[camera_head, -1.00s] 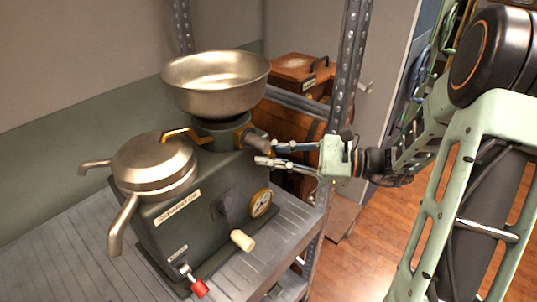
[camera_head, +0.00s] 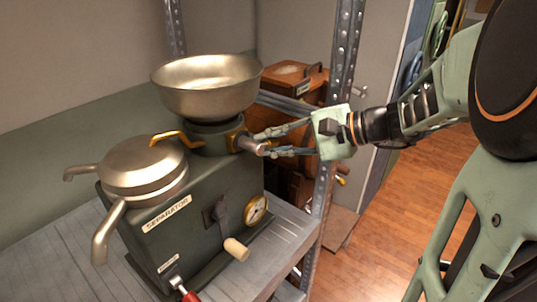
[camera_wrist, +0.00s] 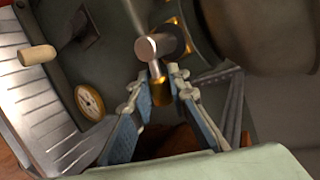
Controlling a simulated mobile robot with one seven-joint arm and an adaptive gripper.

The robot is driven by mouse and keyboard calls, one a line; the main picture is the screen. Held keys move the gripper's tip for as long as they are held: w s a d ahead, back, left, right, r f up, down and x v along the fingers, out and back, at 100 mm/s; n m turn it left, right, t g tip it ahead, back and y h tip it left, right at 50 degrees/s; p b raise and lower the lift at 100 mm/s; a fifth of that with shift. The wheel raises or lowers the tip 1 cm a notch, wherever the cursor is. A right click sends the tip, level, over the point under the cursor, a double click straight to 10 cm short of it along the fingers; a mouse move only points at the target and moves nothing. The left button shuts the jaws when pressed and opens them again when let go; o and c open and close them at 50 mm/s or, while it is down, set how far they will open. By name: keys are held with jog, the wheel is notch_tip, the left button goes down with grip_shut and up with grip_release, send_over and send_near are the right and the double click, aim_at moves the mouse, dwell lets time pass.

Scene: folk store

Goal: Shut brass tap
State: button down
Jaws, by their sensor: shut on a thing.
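The brass tap sits on the dark green separator (camera_head: 210,185), just under the steel bowl (camera_head: 205,88). A grey cylindrical stub (camera_head: 251,145) of the tap points toward my gripper, and a curved brass piece (camera_head: 172,138) shows on the other side of the neck. In the wrist view a brass end piece (camera_wrist: 160,88) hangs below the grey stub (camera_wrist: 156,46). My gripper (camera_head: 262,144) reaches in from the right. In the wrist view its fingertips (camera_wrist: 161,76) are closed around the brass end piece of the tap. The exact contact is partly hidden.
The separator stands on a grey slatted shelf (camera_head: 60,250). It has a lidded pot with spouts (camera_head: 143,168), a dial (camera_head: 256,209) and a wooden-handled crank (camera_head: 235,248). A metal shelf post (camera_head: 345,60) stands close behind my gripper. Wooden boxes (camera_head: 290,85) are behind.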

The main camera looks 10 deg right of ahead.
jog(key=shift+r+n+t+h+b, duration=0.55)
jog(key=shift+n+b, duration=0.25)
jog(key=shift+b, duration=0.35)
jog(key=c, duration=1.8)
grip_release()
